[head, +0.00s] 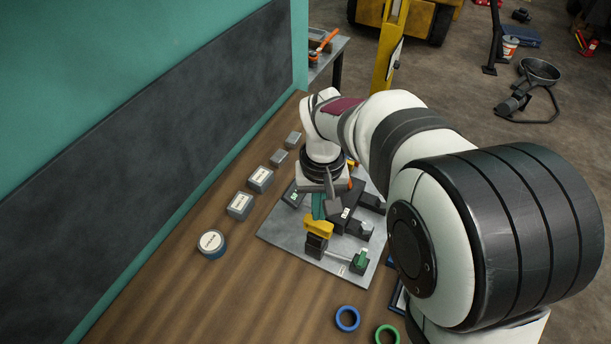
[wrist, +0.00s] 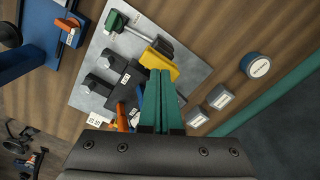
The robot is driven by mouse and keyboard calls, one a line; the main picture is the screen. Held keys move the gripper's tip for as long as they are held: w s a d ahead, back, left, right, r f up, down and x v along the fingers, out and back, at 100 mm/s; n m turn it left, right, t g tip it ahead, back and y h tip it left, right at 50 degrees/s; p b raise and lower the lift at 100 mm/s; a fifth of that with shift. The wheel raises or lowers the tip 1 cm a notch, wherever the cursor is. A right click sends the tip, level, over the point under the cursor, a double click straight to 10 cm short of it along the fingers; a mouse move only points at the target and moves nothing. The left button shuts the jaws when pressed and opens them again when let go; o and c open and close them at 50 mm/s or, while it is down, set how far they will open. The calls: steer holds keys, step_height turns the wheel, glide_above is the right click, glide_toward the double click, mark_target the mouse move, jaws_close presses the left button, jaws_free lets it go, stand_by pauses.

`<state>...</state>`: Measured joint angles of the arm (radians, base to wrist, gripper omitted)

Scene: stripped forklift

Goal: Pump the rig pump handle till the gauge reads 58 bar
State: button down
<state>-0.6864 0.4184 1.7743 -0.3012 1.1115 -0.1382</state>
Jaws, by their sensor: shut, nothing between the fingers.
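The rig is a grey plate (head: 291,243) with several dark blocks on it; it also shows in the wrist view (wrist: 190,99). A yellow block (head: 319,228) is near its middle, also seen in the wrist view (wrist: 162,63). A green-topped fitting (head: 361,259) sits at the near corner. In the wrist view an orange bar (wrist: 122,118) lies beside the fingers; I cannot tell if it is the pump handle. No gauge dial is readable. My gripper (head: 318,208) points down over the rig, its teal fingers (wrist: 160,72) shut, empty, close to the yellow block; contact is unclear.
A round labelled tin (head: 211,243) and labelled grey boxes (head: 240,206) stand left of the plate along the wall. A blue ring (head: 347,318) and a green ring (head: 387,334) lie at the near side. The wooden bench left of the rings is clear.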

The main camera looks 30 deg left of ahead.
mark_target(318, 223)
stand_by(0.3)
stand_by(1.9)
steer(key=shift+f, duration=0.1)
stand_by(0.5)
steer(key=shift+f, duration=2.45)
steer(key=shift+r, duration=2.6)
